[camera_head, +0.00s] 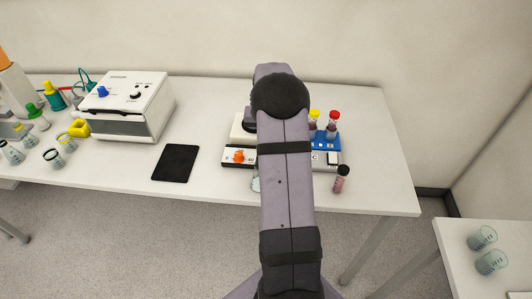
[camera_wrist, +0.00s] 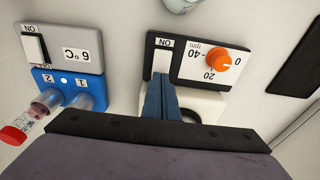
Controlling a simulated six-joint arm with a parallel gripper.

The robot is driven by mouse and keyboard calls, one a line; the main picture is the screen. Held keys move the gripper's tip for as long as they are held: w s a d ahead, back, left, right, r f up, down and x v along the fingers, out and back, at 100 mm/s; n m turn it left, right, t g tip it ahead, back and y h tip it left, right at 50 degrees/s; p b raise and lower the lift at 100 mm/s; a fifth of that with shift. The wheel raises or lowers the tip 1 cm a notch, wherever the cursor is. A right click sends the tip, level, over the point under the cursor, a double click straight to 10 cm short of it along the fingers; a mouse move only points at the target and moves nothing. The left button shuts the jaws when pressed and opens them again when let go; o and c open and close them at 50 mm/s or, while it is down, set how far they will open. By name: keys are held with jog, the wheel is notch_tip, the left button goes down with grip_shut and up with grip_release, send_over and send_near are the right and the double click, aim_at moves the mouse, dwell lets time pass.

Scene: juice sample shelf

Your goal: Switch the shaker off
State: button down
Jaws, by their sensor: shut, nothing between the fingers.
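The shaker's dark front panel (camera_wrist: 187,52) fills the middle of the wrist view, with an orange knob (camera_wrist: 219,60) marked in rpm and a white rocker switch (camera_wrist: 162,62) under an ON label. The knob's white mark seems to point near 0. My gripper (camera_wrist: 162,80) is shut and empty, its blue fingertips at the rocker's near end; I cannot tell whether they touch. The fingers hide part of the switch, so its position is unclear. In the head view, the shaker's orange knob (camera_head: 239,157) shows left of my arm, which hides the switch and fingertips.
Beside the shaker is a grey unit (camera_wrist: 62,47) reading 6°C, with its own ON switch (camera_wrist: 34,48) and a blue tube block (camera_wrist: 68,88). A red-capped tube (camera_wrist: 34,114) sits in it. A loose tube (camera_head: 341,179) stands at the table's front edge. A black pad (camera_head: 175,163) lies left.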

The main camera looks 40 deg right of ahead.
jog(key=shift+f+b, duration=0.45)
jog(key=shift+f, duration=0.3)
dwell(0.7)
jog(key=shift+r, duration=0.1)
notch_tip(320, 180, up, 7)
jog(key=p, duration=0.5)
dwell(0.4)
dwell(0.3)
jog(key=s+a+r+n, duration=0.15)
jog(key=s+a, duration=0.25)
jog(key=a, duration=0.5)
jog(key=s+a+n+y, duration=0.1)
jog(key=s+a+n, duration=0.25)
jog(key=a, duration=0.45)
jog(key=s+a+r+n, duration=0.15)
jog(key=s+a, duration=0.25)
jog(key=a, duration=0.5)
jog(key=s+a+f+n+g, duration=0.1)
jog(key=s+a, duration=0.1)
jog(key=s, duration=0.3)
jog(key=s+a+f+n, duration=0.1)
jog(key=s+a+n, duration=0.15)
jog(key=s, duration=0.25)
notch_tip(320, 180, down, 16)
jog(key=m+b, duration=0.1)
jog(key=b, duration=1.6)
jog(key=shift+w+a, duration=0.2)
jog(key=shift+w, duration=0.1)
jog(key=shift+r, duration=0.1)
